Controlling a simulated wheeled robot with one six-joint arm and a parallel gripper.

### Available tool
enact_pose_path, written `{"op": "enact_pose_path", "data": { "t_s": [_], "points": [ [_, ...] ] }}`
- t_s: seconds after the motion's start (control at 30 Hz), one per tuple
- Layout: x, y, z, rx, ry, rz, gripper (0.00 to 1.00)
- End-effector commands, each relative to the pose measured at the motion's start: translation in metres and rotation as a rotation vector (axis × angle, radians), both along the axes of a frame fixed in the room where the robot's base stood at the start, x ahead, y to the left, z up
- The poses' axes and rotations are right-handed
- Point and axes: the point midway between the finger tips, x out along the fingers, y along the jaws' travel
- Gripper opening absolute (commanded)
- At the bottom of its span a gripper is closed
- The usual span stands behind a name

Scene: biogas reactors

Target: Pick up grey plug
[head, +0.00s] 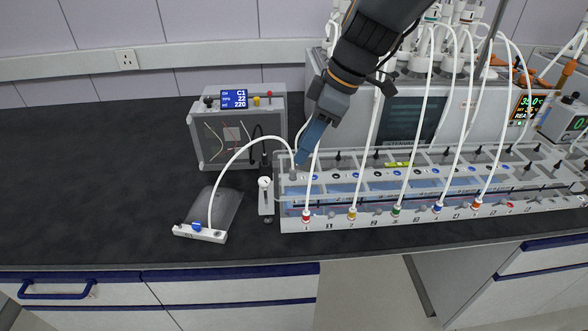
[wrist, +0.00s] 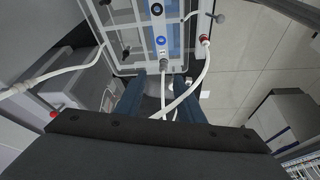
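The grey plug (head: 293,173) sits at the left end of the rack, with a white tube rising from it and arching left to a flat bag (head: 215,208). In the wrist view the grey plug (wrist: 165,63) appears just beyond my fingertips, below a blue ring on the rack. My gripper (head: 302,161) points down at the rack's left end, close to the plug. In the wrist view my gripper (wrist: 164,82) has its two blue fingers apart, with white tubing passing through the gap. No contact with the plug is visible.
The clear rack (head: 430,208) holds a row of tubes with coloured connectors. A grey box with a display (head: 240,130) stands behind, to the left. A large grey unit (head: 410,120) stands behind the rack. Several white tubes hang close to my arm.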

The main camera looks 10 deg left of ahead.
Motion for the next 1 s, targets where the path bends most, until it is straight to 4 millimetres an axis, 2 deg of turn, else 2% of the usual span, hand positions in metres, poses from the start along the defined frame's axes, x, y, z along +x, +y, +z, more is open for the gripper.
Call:
{"op": "enact_pose_path", "data": {
  "t_s": [0.3,0.43,0.77,0.97,1.0],
  "points": [
    [-0.008,0.012,-0.033,-0.002,0.005,0.000,0.35],
    [-0.006,0.017,-0.046,-0.001,0.003,-0.002,0.35],
    [-0.005,0.019,-0.053,0.000,0.000,-0.003,0.35],
    [-0.005,0.019,-0.052,0.000,0.000,-0.003,0.03],
    [-0.005,0.019,-0.052,0.000,0.000,-0.003,0.00]
  ]
}}
